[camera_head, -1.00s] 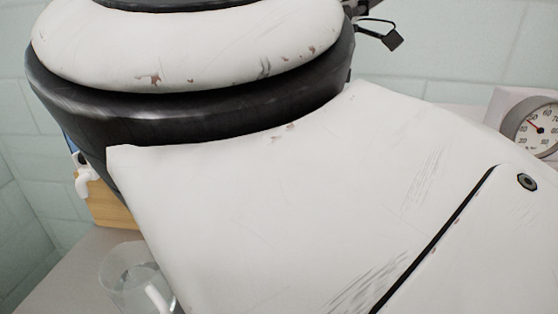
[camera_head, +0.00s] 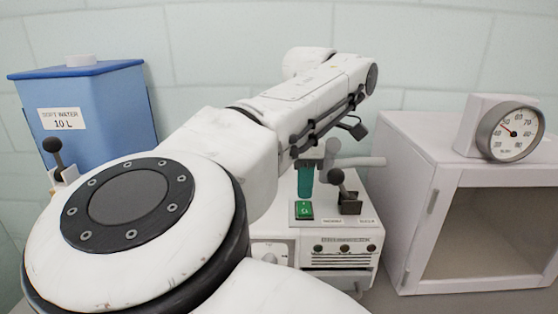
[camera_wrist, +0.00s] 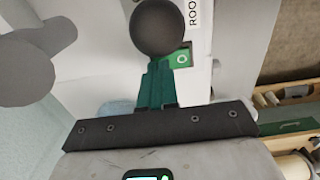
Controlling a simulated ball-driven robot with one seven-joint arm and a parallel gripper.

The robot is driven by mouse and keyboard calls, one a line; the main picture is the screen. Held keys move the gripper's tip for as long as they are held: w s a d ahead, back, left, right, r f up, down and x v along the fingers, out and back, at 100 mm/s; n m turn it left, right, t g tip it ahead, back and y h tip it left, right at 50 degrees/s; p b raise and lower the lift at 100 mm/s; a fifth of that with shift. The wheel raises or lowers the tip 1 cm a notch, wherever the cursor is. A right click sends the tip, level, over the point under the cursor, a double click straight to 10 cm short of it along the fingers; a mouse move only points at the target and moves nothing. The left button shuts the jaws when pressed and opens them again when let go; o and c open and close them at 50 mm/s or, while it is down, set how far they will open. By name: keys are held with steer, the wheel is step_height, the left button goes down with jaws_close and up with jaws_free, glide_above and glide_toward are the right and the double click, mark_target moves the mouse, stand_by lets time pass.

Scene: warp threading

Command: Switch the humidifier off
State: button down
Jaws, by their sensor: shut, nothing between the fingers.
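The humidifier (camera_head: 340,262) is a white box with dark knobs on its front, behind my arm in the head view. On its top are a green rocker switch (camera_head: 303,210) and a black-ball lever (camera_head: 337,177). My gripper (camera_head: 305,192) has teal fingers, shut and empty, pointing down just above and behind the switch in that view. In the wrist view, my gripper (camera_wrist: 158,68) shows its fingers together, with the black ball (camera_wrist: 157,28) beyond them and the green switch (camera_wrist: 181,58) partly hidden beside them. I cannot tell whether the fingers touch the switch.
A blue water tank (camera_head: 88,115) stands at the left with another black-ball lever (camera_head: 53,148) by it. A white open-fronted cabinet (camera_head: 412,165) stands at the right with a round dial gauge (camera_head: 512,131) on top. My arm hides the humidifier's left side.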

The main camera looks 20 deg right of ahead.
steer(key=shift+f, duration=0.7)
steer(key=shift+f, duration=0.2)
steer(key=shift+s, duration=0.15)
steer(key=shift+s+a+r, duration=0.2)
steer(key=shift+s+r, duration=0.1)
steer(key=shift+s, duration=0.25)
steer(key=shift+r, duration=0.15)
